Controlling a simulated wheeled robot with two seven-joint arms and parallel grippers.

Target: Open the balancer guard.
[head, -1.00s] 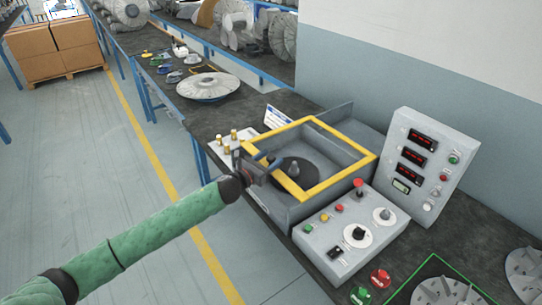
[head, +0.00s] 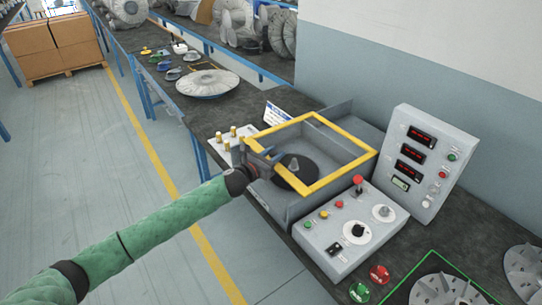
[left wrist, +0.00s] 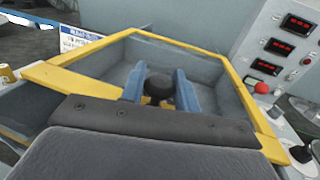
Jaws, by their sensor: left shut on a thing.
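The balancer guard (head: 347,172) is a yellow frame lying over the top of the grey balancer housing (head: 339,147). It looks down, about level. The guard also fills the left wrist view (left wrist: 192,48). My left gripper (head: 271,157) is at the guard's near left side, with its blue fingers reaching over the yellow bar. My right gripper is not in view.
A control box (head: 348,229) with a red button stands close in front of the housing. A display panel (head: 420,160) stands to its right. Brass-topped posts (head: 233,140) are left of the gripper. A bladed disc (head: 207,83) lies farther back on the bench.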

